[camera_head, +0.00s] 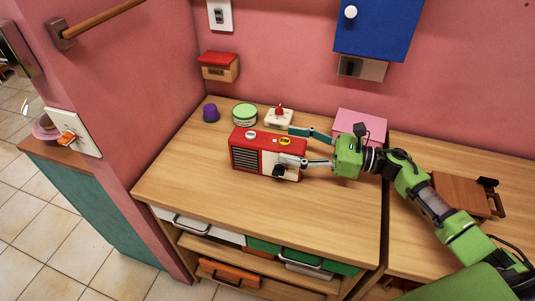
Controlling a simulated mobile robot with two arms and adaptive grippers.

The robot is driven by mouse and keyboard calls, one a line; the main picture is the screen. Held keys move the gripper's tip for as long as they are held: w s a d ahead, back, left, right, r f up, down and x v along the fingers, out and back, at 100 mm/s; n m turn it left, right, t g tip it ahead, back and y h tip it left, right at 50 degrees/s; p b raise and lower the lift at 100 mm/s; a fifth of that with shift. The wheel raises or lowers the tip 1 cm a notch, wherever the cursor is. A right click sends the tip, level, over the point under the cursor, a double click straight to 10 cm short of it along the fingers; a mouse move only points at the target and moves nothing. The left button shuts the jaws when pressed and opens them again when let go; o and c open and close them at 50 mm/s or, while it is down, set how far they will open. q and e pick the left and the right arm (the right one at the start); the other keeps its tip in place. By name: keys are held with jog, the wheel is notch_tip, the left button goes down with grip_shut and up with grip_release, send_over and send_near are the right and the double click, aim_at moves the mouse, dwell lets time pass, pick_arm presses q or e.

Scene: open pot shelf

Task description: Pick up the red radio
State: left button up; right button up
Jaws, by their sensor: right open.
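The red radio (252,146) stands upright on the wooden counter, with a dark striped grille on its front left and a pale panel on its front right. My right gripper (298,146) comes in from the right and is open. One finger is in front of the radio's right end, over the pale panel, and the other is behind that end. I cannot tell whether either finger touches it. My left gripper is not in view.
Behind the radio stand a purple item (210,113), a green round tin (244,114) and a small white box with a red top (279,117). A pink box (360,122) is behind my gripper. The counter (200,182) is clear at the front left.

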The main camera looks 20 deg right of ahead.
aim_at(274, 140)
jog(key=p+x, duration=0.2)
jog(key=x, duration=0.2)
jog(key=shift+a, duration=0.4)
jog(key=shift+w+a+f, duration=0.15)
jog(key=shift+a, duration=0.1)
jog(key=c, duration=1.8)
